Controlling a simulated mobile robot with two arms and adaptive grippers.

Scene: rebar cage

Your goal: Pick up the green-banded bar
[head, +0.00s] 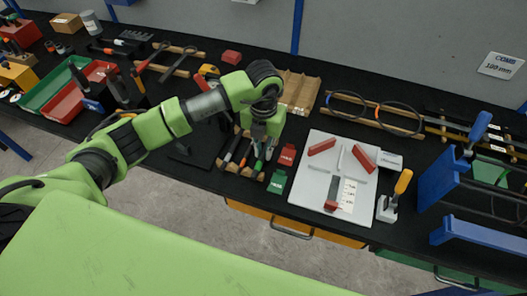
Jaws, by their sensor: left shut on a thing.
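My left gripper (261,143) reaches down over a small wooden rack (235,168) near the front edge of the bench. Several short dark bars lie in this rack. The green-banded bar (257,167) is under the fingertips, with its green part showing just below them. The gripper is shut on it; the fingers and wrist hide its upper part. It looks to be still at the rack, but I cannot tell whether it is lifted clear. My right gripper is out of view.
A red block (288,154) and a green block (277,181) stand close right of the rack. A light plate (318,190) with red pieces lies further right. Blue stands (440,180) holding bars are at the far right. Red and green trays (62,92) are left.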

